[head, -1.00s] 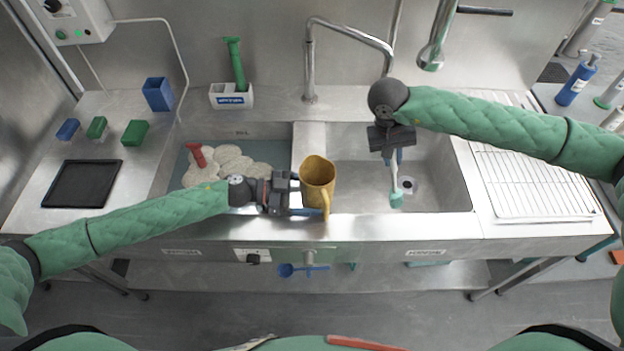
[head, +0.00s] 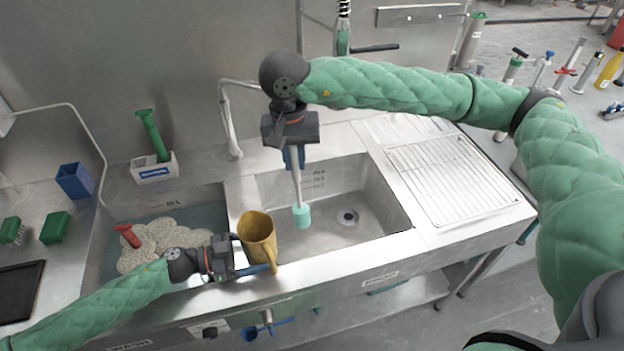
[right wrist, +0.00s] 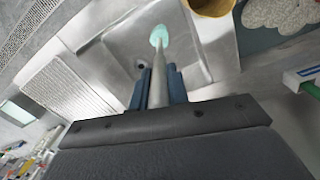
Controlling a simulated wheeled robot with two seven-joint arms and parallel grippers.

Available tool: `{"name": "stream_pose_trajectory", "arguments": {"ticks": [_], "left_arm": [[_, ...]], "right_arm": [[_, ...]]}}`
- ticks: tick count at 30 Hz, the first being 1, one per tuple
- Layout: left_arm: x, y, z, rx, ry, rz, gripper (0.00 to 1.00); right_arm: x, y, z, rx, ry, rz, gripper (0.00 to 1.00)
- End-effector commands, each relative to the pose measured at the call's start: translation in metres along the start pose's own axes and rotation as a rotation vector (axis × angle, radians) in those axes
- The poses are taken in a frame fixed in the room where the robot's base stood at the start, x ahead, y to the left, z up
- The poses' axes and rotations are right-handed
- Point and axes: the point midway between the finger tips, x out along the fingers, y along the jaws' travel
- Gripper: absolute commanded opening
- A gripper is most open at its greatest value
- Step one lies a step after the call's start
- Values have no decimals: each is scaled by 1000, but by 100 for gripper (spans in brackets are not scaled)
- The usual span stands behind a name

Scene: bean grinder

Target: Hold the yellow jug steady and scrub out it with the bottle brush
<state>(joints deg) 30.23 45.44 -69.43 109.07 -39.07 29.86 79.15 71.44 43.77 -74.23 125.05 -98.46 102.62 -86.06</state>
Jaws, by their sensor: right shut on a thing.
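The yellow jug (head: 258,235) stands mouth up at the front of the divider between the two basins, its handle toward me. My left gripper (head: 248,270) is at the jug's left and front, one blue finger beside the handle; whether it grips is unclear. My right gripper (head: 294,158) is shut on the bottle brush (head: 298,190), which hangs head down over the right basin, right of the jug. The turquoise brush head (head: 301,216) is clear of the jug. In the right wrist view the brush (right wrist: 157,75) runs out between the blue fingers, and the jug's rim (right wrist: 212,6) shows at the top.
The left basin holds foamy water (head: 150,250) and a red-handled item (head: 128,235). The right basin (head: 375,205) is empty. A tap (head: 228,120) rises behind the divider. A wire drying rack (head: 450,175) lies right. A white holder (head: 155,170) with a green brush stands behind the left basin.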

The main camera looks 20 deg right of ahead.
Motion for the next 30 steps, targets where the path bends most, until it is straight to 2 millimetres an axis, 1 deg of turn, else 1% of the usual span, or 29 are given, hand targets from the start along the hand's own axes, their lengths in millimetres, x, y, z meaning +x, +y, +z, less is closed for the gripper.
{"name": "stream_pose_trajectory", "arguments": {"ticks": [1, 6, 15, 24, 30], "left_arm": [[0, 0, 0, 0, 0, 0, 70], [0, 0, 0, 0, 0, 0, 70], [0, 0, 0, 0, 0, 0, 70], [0, 0, 0, 0, 0, 0, 70], [0, 0, 0, 0, 0, 0, 70]], "right_arm": [[-14, -4, 4, 16, 3, -13, 0], [-46, -13, 15, 68, 4, -44, 0], [-88, -22, 32, 129, 7, -83, 0], [-118, -49, 52, -97, 11, -132, 0], [-136, -62, 64, -227, 8, -160, 0]]}}
